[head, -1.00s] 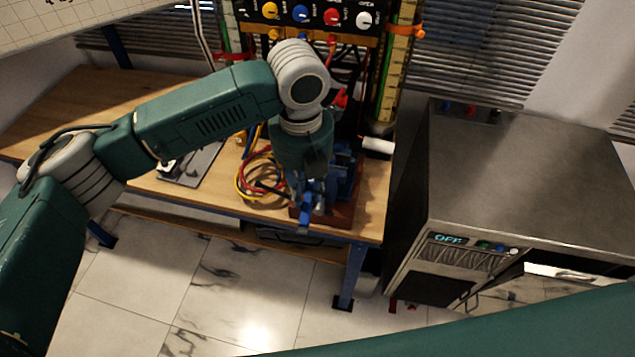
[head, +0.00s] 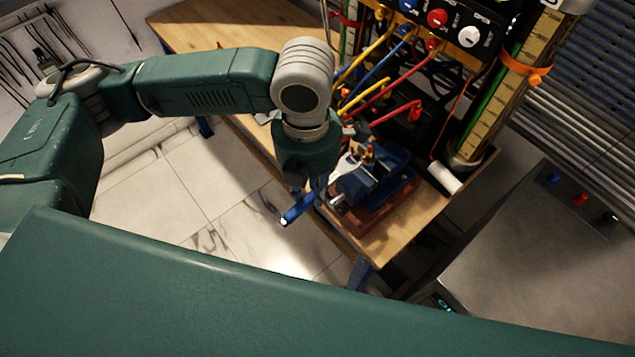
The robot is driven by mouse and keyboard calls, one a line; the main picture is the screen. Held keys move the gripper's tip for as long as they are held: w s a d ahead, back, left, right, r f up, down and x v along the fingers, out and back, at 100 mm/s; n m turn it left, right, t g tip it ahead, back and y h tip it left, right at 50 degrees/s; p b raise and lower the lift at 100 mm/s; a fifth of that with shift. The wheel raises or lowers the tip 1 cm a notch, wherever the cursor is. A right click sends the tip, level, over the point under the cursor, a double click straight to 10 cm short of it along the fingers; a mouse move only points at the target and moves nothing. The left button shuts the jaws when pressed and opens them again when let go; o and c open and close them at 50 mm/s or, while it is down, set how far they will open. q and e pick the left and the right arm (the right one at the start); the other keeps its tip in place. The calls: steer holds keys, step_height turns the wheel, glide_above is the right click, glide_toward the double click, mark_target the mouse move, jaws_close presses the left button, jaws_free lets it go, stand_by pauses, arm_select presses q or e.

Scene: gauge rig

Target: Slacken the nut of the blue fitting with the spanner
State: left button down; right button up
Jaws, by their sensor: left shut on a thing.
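My left gripper (head: 312,190) points down at the front edge of the wooden bench, just left of a dark blue vise (head: 378,184). It is shut on a blue bar with a bright end, which looks like the spanner (head: 297,209); the bar sticks out to the lower left, over the floor. The spanner's other end is hidden by the gripper. A small brass-orange part (head: 369,154) shows at the top of the vise. I cannot make out the blue fitting or its nut for certain. My right gripper is not in view.
The vise stands on a red-brown base on the bench (head: 408,236). Yellow, blue and red hoses (head: 385,98) hang behind it from a panel with coloured knobs (head: 437,18). A white roll (head: 443,177) lies to its right. A metal cabinet (head: 545,255) stands at the right.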

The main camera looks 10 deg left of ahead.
arm_select(q)
steer(key=shift+a+f, duration=0.1)
steer(key=shift+w+d+f+b, duration=0.3)
steer(key=shift+d+f+b, duration=0.15)
steer(key=shift+f, duration=0.25)
steer(key=shift+w+d+f, duration=0.1)
steer(key=shift+w+f, duration=0.1)
steer(key=shift+f, duration=0.35)
steer(key=shift+w+f+b, duration=0.15)
steer(key=shift+f+b, duration=0.15)
steer(key=shift+f, duration=0.1)
steer(key=shift+d, duration=0.1)
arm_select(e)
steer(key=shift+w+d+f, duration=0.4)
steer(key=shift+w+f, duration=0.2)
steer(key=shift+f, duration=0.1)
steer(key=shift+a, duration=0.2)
arm_select(q)
steer(key=shift+r, duration=0.1)
steer(key=shift+w+p, duration=0.1)
steer(key=shift+p, duration=0.3)
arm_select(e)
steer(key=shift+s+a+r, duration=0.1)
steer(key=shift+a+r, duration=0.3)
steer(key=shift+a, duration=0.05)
